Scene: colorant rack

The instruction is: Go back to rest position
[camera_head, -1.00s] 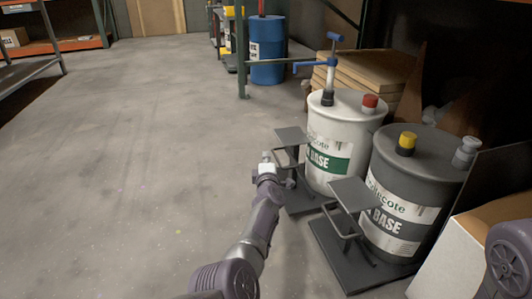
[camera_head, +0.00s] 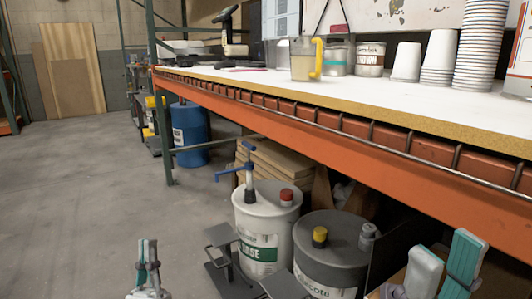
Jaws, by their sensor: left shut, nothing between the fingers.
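My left gripper (camera_head: 148,262) stands at the bottom left of the head view, over the grey floor. Its two grey-and-teal fingers point up and lie together, with nothing between them. My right gripper (camera_head: 446,262) is at the bottom right, larger in the picture, below the shelf's orange beam. Its fingers also point up, with a narrow gap between them and nothing seen in it. Its lower part is cut off by the picture edge.
A white drum (camera_head: 261,222) and a dark grey drum (camera_head: 329,248) stand under the orange shelf beam (camera_head: 330,148). On the shelf top are a yellow-handled jug (camera_head: 302,62), cans and stacked white cups (camera_head: 480,45). A blue barrel (camera_head: 190,128) stands farther back. Floor (camera_head: 80,190) at left is clear.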

